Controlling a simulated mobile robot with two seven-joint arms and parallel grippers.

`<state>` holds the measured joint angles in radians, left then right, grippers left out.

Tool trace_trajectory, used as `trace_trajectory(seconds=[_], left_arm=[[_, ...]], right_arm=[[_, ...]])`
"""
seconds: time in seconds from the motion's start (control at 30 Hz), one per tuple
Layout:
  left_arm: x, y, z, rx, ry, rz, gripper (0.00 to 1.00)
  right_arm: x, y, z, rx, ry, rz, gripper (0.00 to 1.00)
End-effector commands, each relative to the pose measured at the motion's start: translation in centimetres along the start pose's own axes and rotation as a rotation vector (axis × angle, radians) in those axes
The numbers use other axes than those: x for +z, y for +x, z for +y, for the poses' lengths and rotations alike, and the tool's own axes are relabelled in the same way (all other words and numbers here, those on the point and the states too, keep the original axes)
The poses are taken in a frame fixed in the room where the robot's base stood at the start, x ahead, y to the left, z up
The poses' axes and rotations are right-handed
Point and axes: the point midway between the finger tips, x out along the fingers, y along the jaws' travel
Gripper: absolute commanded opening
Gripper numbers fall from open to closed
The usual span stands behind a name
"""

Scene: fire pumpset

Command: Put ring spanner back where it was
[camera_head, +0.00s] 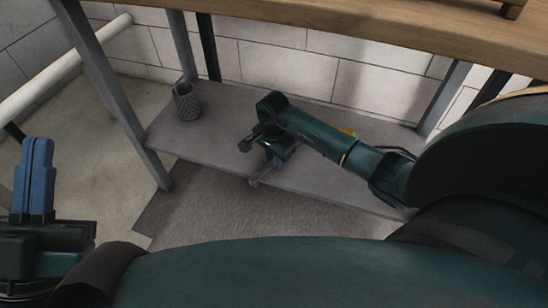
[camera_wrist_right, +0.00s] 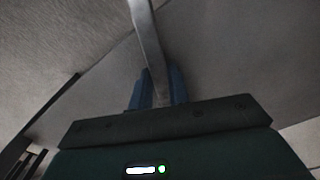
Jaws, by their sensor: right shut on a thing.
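The ring spanner (camera_wrist_right: 147,32) shows in the right wrist view as a grey metal bar between the blue fingers of my right gripper (camera_wrist_right: 158,88), which is shut on it. The bar runs up out of the picture.
A dark patterned cup (camera_head: 187,101) stands at the shelf's left end. Grey legs (camera_head: 118,100) and a wooden top (camera_head: 340,30) frame the shelf. Bare shelf lies right of the cup.

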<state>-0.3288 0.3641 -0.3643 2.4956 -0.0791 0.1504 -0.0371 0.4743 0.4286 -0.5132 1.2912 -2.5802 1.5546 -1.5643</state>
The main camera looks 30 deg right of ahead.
Motion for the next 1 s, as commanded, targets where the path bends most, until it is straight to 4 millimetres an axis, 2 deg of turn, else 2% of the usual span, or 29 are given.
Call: trace_trajectory(seconds=[0.03, 0.07, 0.3, 0.53, 0.67, 1.0], left_arm=[[0.0, 0.0, 0.0, 0.002, 0.008, 0.011, 0.0], [-0.2, 0.1, -0.1, 0.002, 0.011, 0.015, 0.0], [-0.2, 0.1, -0.1, 0.002, 0.009, 0.014, 0.0], [-0.2, 0.1, -0.1, 0.002, 0.008, 0.013, 0.0], [-0.5, 0.4, -0.2, 0.001, 0.001, 0.004, 0.0], [2.8, -2.4, 1.7, -0.034, -0.194, -0.305, 0.0]], right_arm=[[-0.1, 0.3, 0.0, -0.001, 0.0, 0.002, 0.0], [0.0, 0.2, 0.0, 0.001, 0.0, 0.001, 0.19], [0.0, 0.2, 0.0, 0.001, 0.0, 0.0, 0.39], [0.0, 0.1, 0.0, 0.0, 0.0, 0.0, 0.4], [0.0, -0.8, 0.0, -0.001, 0.0, 0.0, 0.4], [-0.1, -7.9, 0.0, -0.002, -0.001, 0.003, 0.4]])
